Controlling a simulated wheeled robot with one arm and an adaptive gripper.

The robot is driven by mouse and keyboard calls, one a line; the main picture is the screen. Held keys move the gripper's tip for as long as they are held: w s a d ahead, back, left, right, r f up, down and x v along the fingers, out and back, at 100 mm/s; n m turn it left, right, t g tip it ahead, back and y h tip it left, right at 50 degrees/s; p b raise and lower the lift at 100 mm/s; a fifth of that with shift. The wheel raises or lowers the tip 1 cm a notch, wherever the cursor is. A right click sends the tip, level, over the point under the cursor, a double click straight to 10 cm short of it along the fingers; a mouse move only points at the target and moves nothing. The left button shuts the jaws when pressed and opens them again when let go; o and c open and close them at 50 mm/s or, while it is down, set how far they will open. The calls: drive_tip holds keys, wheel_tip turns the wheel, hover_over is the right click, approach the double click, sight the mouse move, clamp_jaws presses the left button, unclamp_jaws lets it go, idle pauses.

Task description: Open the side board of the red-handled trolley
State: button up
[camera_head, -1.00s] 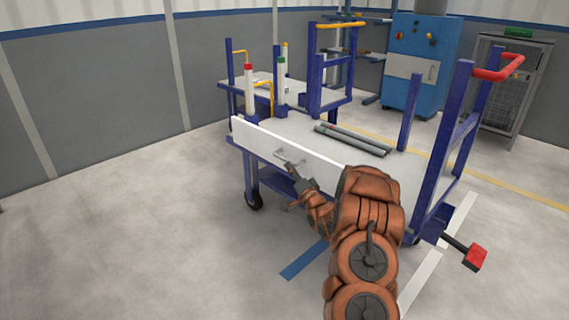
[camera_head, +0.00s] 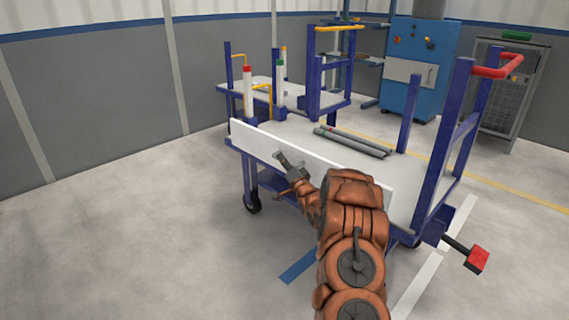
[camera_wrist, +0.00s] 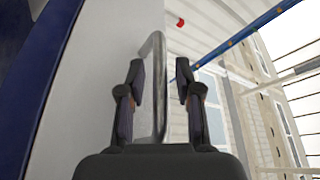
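The trolley with the red handle (camera_head: 500,68) has a blue frame and a grey top. Its white side board (camera_head: 252,140) stands upright along the near long edge. In the wrist view the board (camera_wrist: 105,65) is the pale surface at left, with a bent metal handle (camera_wrist: 161,90) on it. My gripper (camera_head: 284,158) is at the board's outer face. In the wrist view my gripper (camera_wrist: 161,85) is open, one finger on each side of the handle bar. Whether either finger touches the bar I cannot tell. In the head view the gripper mostly hides the handle.
Grey pipes (camera_head: 352,141) lie on the trolley top. A second blue trolley with a yellow handle (camera_head: 340,27) stands behind. A red-ended pedal (camera_head: 477,260) sticks out at the right. A blue machine (camera_head: 418,55) stands at the back. The floor at left is clear.

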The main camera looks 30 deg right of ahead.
clamp_jaws()
idle(0.5)
